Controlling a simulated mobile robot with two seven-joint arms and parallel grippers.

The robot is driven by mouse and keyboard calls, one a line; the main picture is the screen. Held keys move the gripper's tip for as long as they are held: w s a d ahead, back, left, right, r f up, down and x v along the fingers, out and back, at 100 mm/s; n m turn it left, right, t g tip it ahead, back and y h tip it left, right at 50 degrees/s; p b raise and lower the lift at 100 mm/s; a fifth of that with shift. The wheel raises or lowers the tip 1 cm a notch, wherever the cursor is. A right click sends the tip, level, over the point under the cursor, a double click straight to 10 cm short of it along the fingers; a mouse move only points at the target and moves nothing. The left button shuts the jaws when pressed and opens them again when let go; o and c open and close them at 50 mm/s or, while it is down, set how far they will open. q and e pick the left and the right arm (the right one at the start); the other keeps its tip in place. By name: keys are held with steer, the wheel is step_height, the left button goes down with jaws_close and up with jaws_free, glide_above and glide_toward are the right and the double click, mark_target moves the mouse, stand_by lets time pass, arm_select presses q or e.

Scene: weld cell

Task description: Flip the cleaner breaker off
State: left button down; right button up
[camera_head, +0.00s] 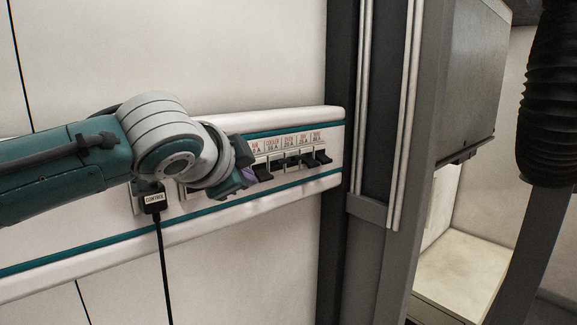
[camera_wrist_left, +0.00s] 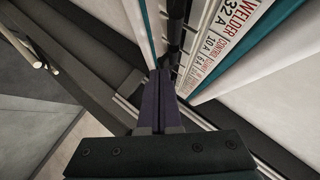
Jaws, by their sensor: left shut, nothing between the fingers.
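A row of breakers with black levers (camera_head: 292,162) sits on the white wall panel, under small labels with red print. I cannot read which label is the cleaner's in the head view. My left gripper (camera_head: 245,180) is at the left end of the visible levers, close beside the leftmost one; I cannot tell whether it touches. It is shut and empty. In the left wrist view its closed fingers (camera_wrist_left: 160,95) point along the panel near a dark lever (camera_wrist_left: 175,30). The label strip (camera_wrist_left: 225,40) there reads WELDER 32 A and CONTROL 10 A. My arm hides the breakers further left.
A black plug tagged CONTROL (camera_head: 153,198) hangs below my wrist with its cable running down. A dark upright post (camera_head: 340,250) stands just right of the panel. A grey cabinet (camera_head: 470,80) and a black ribbed hose (camera_head: 550,95) are further right.

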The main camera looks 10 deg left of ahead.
arm_select(q)
steer(key=shift+f+t, duration=0.15)
steer(key=shift+t, duration=0.15)
arm_select(e)
steer(key=shift+f, duration=0.3)
steer(key=shift+r, duration=0.1)
arm_select(q)
steer(key=shift+r+p, duration=0.8)
steer(key=shift+p, duration=0.05)
arm_select(e)
steer(key=shift+r, duration=0.8)
